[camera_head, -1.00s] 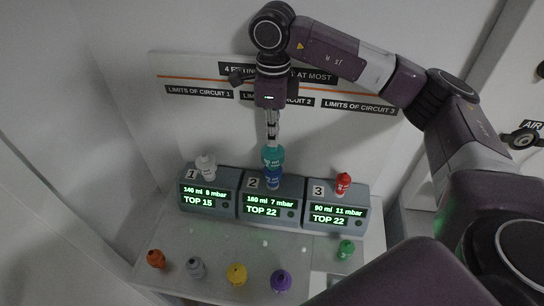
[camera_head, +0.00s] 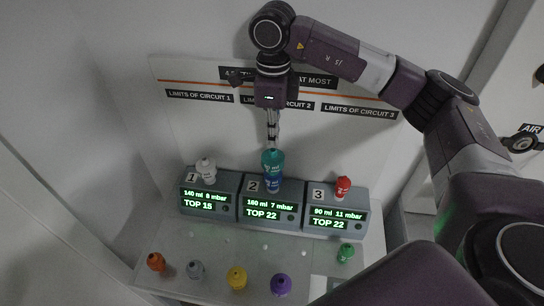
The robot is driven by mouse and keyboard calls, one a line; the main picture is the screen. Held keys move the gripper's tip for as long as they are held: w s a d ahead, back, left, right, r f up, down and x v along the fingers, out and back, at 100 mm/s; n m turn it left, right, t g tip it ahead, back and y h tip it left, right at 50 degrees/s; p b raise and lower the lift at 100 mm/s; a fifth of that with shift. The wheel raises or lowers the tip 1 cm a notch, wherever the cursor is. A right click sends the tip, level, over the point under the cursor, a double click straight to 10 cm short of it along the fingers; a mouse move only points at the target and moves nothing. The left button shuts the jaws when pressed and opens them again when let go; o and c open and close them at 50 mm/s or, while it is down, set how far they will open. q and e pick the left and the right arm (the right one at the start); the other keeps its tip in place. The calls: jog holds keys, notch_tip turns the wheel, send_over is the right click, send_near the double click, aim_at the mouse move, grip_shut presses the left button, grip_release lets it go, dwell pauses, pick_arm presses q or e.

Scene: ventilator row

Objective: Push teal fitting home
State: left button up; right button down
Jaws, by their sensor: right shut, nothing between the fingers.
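The teal fitting (camera_head: 272,158) stands upright on top of a blue fitting (camera_head: 272,184) on ventilator 2 (camera_head: 262,212). My right gripper (camera_head: 272,146) is shut and empty, pointing straight down. Its fingertips are at the top of the teal fitting and seem to touch it. The lower edge of the teal fitting meets the blue one with no gap that I can see. My left gripper is not in view.
Ventilator 1 (camera_head: 189,211) carries a white fitting (camera_head: 206,168), and ventilator 3 (camera_head: 314,222) a red one (camera_head: 343,184). Orange (camera_head: 156,262), grey (camera_head: 195,269), yellow (camera_head: 237,277), purple (camera_head: 281,284) and green (camera_head: 346,252) fittings stand on the table in front. A limits sign (camera_head: 198,97) is behind.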

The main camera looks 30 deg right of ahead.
jog(key=shift+r+p, duration=1.35)
jog(key=shift+r, duration=1.35)
jog(key=shift+f, duration=0.1)
